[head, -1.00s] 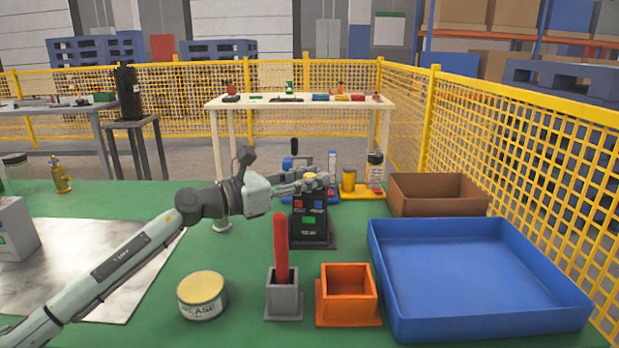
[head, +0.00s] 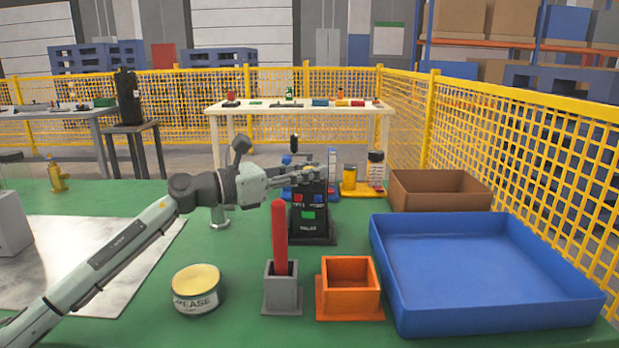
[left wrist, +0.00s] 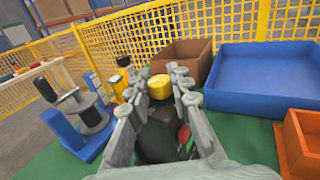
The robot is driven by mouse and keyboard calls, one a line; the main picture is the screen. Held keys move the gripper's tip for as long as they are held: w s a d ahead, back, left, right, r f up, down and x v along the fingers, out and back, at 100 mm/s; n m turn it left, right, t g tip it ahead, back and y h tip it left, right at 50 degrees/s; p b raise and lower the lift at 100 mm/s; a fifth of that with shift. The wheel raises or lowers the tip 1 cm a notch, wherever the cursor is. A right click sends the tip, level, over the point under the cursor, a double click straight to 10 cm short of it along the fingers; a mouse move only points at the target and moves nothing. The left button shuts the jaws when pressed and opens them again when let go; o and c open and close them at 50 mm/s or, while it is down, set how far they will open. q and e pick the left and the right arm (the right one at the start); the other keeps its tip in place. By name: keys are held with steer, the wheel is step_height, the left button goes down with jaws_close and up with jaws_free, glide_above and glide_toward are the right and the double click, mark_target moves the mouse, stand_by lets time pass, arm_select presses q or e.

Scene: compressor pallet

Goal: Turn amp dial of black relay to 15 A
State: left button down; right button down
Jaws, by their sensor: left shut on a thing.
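The black relay (head: 322,225) stands upright on the green table in the middle of the head view, with red, blue and green patches on its front. My left gripper (head: 313,172) reaches in from the left at the relay's top. In the left wrist view its two fingers (left wrist: 162,78) are on either side of the dial, shut on it. The dial's scale and pointer cannot be read, and the fingers hide most of the dial in the head view. My right gripper is not in view.
In front of the relay stand a grey holder (head: 283,297) with a red upright rod and an orange box (head: 350,300). A grease tin (head: 196,290) is front left. A blue tray (head: 480,325) and brown box (head: 440,195) are right. A bottle (head: 375,170) stands behind.

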arm_select(q)
steer(key=c, duration=1.3)
jaws_free()
steer(key=shift+a, duration=0.1)
steer(key=v, duration=1.2)
steer(key=shift+f, duration=0.1)
